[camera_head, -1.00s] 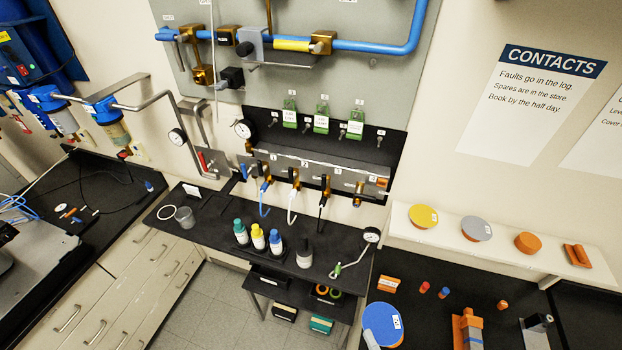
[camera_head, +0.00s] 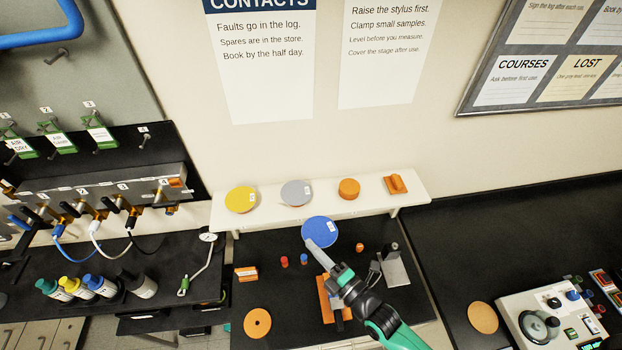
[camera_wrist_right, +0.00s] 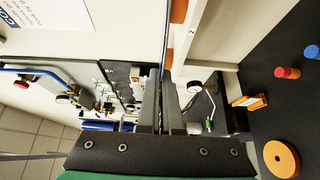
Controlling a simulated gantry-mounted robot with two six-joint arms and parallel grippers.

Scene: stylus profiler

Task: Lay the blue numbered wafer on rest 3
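The blue wafer (camera_head: 320,231), a round disc with a small white label, is in front of the wall shelf in the head view. My left gripper is not in view.
A yellow disc (camera_head: 241,199) and a grey disc (camera_head: 296,193) lie on the shelf (camera_head: 385,205), left of the bare rest. An orange block (camera_head: 396,183) stands to its right. Below are an orange stand (camera_head: 327,300), small red and blue cylinders, and a holed orange disc (camera_head: 257,323).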

